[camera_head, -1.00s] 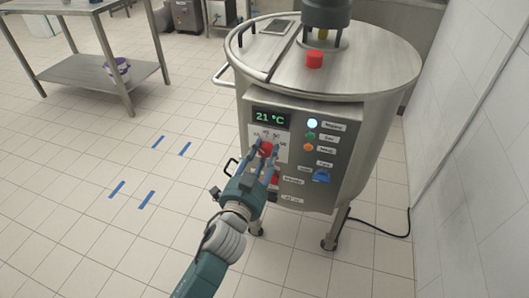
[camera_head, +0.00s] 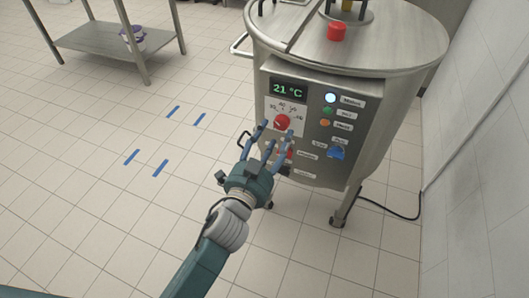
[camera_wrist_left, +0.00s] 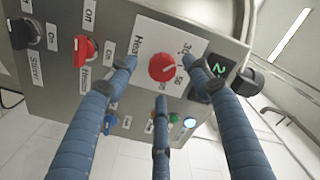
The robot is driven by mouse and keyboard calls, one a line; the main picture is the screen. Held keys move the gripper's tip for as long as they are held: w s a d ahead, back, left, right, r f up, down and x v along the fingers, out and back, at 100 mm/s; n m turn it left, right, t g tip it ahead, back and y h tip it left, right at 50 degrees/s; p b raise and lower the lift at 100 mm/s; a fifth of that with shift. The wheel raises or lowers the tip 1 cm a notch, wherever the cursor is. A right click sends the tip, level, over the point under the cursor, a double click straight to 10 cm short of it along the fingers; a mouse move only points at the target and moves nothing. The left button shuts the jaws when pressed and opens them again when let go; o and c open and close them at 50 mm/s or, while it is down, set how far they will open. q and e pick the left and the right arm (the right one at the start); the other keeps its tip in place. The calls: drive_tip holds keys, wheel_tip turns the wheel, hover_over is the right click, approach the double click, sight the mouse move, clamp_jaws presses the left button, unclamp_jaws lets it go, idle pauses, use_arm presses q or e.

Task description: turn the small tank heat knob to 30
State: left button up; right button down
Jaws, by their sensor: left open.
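The round red heat knob (camera_head: 282,121) sits on a white dial plate (camera_head: 271,105) on the small tank's control panel, below a display (camera_head: 289,90) reading 21 °C. In the left wrist view the knob (camera_wrist_left: 162,67) lies between my spread fingers, with a "30" mark at its upper right; its exact setting is too small to tell. My left gripper (camera_head: 275,134) is open, its blue fingertips just in front of and slightly below the knob, apparently not gripping it. The tank (camera_head: 385,130) is a steel cylinder. My right gripper is not in view.
The panel also has indicator lights, a blue switch (camera_head: 336,152) and a red switch (camera_wrist_left: 85,50) near the knob. A red button (camera_head: 337,31) is on the lid. A steel table (camera_head: 100,38) stands at upper left. The tiled floor at left is clear, with blue tape marks.

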use_arm(q)
drive_tip(key=v, duration=0.7)
drive_tip(key=shift+s, duration=0.35)
drive_tip(key=shift+a, duration=0.1)
